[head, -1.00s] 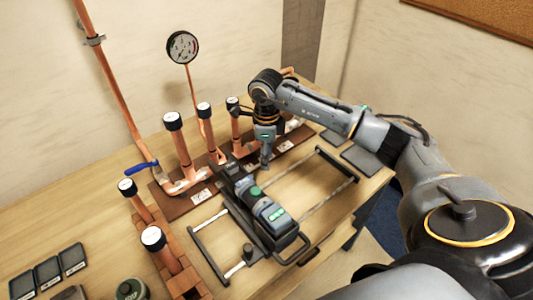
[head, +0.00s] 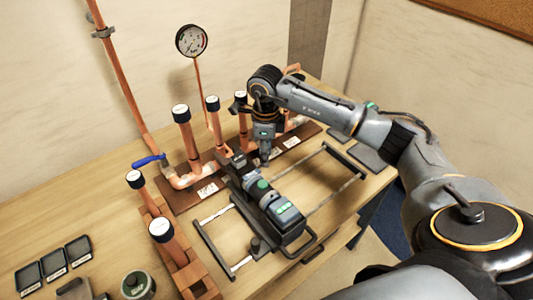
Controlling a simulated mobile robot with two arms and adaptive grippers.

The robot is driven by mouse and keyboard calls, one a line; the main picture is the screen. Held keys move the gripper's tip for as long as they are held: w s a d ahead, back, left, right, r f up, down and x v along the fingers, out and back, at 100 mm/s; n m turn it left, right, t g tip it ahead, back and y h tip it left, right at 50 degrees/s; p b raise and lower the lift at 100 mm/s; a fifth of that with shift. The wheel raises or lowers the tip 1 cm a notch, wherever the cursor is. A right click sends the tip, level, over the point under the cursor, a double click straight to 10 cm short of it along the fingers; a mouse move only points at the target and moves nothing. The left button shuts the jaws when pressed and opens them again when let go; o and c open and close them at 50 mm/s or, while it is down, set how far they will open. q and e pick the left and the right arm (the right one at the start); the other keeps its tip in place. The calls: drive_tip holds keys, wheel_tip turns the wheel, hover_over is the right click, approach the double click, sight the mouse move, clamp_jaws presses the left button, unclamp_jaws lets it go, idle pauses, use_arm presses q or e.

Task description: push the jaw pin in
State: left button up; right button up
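A press tool (head: 271,207) with a dark body, a green button and green lights lies in a metal frame cradle (head: 225,250) on the wooden table. Its dark jaw head (head: 237,162) points toward the copper manifold. My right gripper (head: 265,158) points down just beside the jaw head, at its right. Its fingertips look close together, but they are small and I cannot tell whether they hold or touch anything. The jaw pin is too small to make out, or hidden by the gripper. My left gripper is not in view.
Copper pipes with dark caps (head: 181,112) stand upright on a brown board behind the tool. A pressure gauge (head: 192,41) rises behind them. Capped pipes on a wooden block (head: 183,275) stand at the left. Dark trays (head: 53,260) and a round tin (head: 137,285) lie front left.

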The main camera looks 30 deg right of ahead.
drive_tip(key=shift+o, duration=0.8)
drive_tip(key=shift+d, duration=0.15)
drive_tip(key=shift+s, duration=0.1)
drive_tip(key=shift+r, duration=0.25)
wheel_tip(320, 180, up, 12)
drive_tip(key=shift+f, duration=0.25)
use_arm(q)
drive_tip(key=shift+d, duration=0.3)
